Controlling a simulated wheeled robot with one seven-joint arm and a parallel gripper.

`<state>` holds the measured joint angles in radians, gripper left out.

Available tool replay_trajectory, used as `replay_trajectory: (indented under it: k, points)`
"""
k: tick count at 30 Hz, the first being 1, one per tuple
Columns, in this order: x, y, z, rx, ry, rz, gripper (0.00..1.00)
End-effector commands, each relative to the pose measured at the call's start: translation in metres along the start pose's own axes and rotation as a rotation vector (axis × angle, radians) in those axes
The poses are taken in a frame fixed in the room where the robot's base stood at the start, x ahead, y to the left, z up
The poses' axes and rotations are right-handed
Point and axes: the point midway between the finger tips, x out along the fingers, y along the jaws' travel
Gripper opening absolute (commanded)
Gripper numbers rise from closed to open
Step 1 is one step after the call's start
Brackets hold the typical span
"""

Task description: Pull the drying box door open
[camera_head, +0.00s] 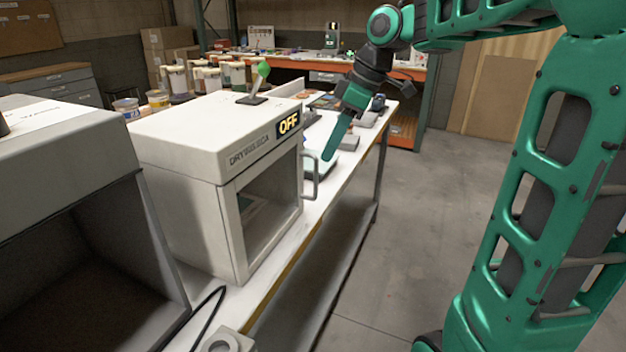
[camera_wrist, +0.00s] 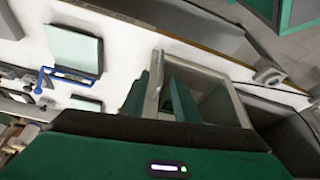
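The drying box (camera_head: 205,140) is a white cabinet on the bench, with an OFF sign on its top front edge. Its door (camera_head: 268,212) has a dark window and looks shut. The door handle (camera_head: 314,182) is a grey upright bar at the door's right side. My gripper (camera_head: 330,153) points down just right of the handle's upper end. In the wrist view my gripper (camera_wrist: 159,78) has its green fingers apart. The handle (camera_wrist: 153,88) shows between them there. I cannot tell whether a finger touches it.
A grey open-fronted box (camera_head: 75,190) stands at the left. A green-knobbed lever (camera_head: 261,78) is on top of the drying box. Several small items lie on the bench behind the handle. The floor (camera_head: 420,210) to the right is clear.

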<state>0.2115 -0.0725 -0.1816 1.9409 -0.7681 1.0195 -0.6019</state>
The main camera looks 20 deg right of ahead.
Motion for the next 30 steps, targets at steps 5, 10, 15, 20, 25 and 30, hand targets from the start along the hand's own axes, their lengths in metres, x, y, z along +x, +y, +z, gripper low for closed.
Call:
replay_trajectory:
  k: [5, 10, 15, 20, 25, 30]
  points:
    - [0.027, -0.001, 0.001, 0.003, -0.002, -0.004, 0.28]
    - [0.058, -0.002, 0.001, 0.003, -0.002, -0.004, 0.28]
    - [0.083, -0.001, 0.001, 0.004, -0.002, -0.002, 0.28]
    - [0.097, -0.001, 0.001, 0.006, -0.002, -0.001, 0.28]
    - [0.102, -0.001, 0.001, 0.005, -0.002, 0.000, 0.28]
    - [0.102, -0.001, 0.001, 0.005, -0.002, 0.000, 0.28]
